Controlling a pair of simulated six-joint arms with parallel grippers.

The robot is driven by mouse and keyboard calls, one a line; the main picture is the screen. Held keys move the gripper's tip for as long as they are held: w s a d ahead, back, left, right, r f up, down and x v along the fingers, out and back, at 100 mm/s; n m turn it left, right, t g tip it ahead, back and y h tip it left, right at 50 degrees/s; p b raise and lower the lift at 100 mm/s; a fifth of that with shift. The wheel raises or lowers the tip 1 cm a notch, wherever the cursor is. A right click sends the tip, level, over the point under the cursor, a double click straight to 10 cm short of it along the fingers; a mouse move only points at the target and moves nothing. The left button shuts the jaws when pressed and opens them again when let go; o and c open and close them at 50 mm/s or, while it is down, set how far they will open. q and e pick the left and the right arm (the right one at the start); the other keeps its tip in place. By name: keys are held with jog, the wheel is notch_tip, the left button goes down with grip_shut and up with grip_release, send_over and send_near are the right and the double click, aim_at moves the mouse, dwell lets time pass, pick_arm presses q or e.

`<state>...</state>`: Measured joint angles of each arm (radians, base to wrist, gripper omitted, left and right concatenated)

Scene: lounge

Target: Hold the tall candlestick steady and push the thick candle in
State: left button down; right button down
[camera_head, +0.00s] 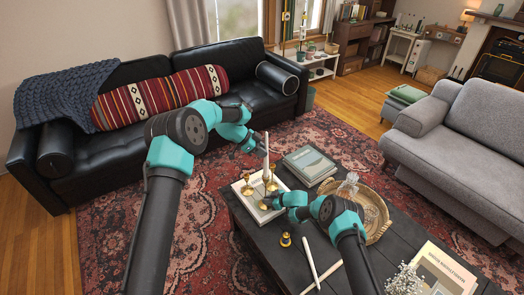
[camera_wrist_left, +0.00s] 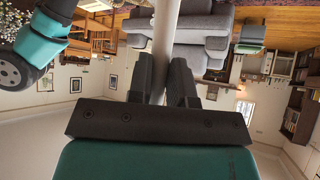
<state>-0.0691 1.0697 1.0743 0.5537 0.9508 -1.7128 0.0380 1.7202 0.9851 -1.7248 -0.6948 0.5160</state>
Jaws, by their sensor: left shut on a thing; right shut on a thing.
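The thick candle (camera_head: 266,158) is white and stands upright in my left gripper (camera_head: 264,149); in the left wrist view the candle (camera_wrist_left: 165,35) runs up between the two shut fingers (camera_wrist_left: 164,72). The tall candlestick (camera_head: 267,175) is brass and stands upright below the candle. The candle's lower end is at or just above its top; I cannot tell if it is seated. My right gripper (camera_head: 276,200) is low at the candlestick's right side, shut on it, and hides part of its lower stem.
Shorter brass candlesticks (camera_head: 247,187) share the white tray (camera_head: 253,209). A small brass holder (camera_head: 285,240) and a slim white candle (camera_head: 311,258) are on the dark table (camera_head: 270,244). Books (camera_head: 309,164) and a woven tray (camera_head: 377,214) with a glass object lie to the right.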

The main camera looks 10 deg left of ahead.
pick_arm(q)
jog(key=shift+f, duration=1.05)
pick_arm(e)
jog(key=shift+s+f, duration=0.1)
jog(key=shift+f, duration=0.05)
pick_arm(q)
jog(key=c, duration=1)
grip_release()
jog(key=shift+o, duration=0.2)
jog(key=shift+a, duration=0.1)
jog(key=v, duration=1.1)
jog(key=shift+a+r, duration=0.25)
jog(key=shift+r, duration=0.1)
pick_arm(e)
jog(key=c, duration=1.1)
grip_release()
jog(key=shift+d, duration=0.1)
